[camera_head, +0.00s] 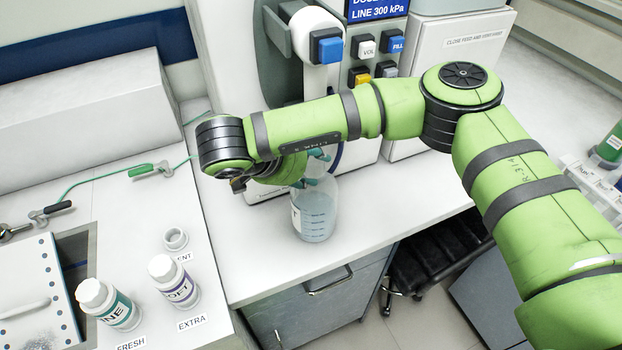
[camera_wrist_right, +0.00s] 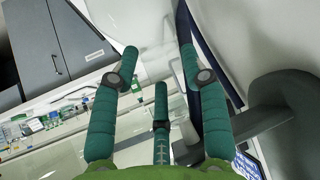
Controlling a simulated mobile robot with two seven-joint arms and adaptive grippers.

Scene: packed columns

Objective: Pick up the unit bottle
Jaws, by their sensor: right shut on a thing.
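A clear graduated bottle (camera_head: 315,219) with pale bluish liquid appears upright at the worktop in front of the dosing machine; it looks like the unit bottle. My right gripper (camera_head: 319,166) comes in from behind it, its teal fingers shut on the upper part of the bottle. The arm and fingers hide the bottle's top. I cannot tell whether its base touches the worktop. In the right wrist view, the teal fingers (camera_wrist_right: 160,82) stand apart, and the clear bottle is hard to make out between them. My left gripper is not in view.
A white bottle with a teal band (camera_head: 108,303) stands by the FRESH label; another with a purple band (camera_head: 173,282) stands by EXTRA. A small white ring or cap (camera_head: 175,238) sits behind them. The dosing machine (camera_head: 375,65) rises behind my arm. Worktop right of the bottle is clear.

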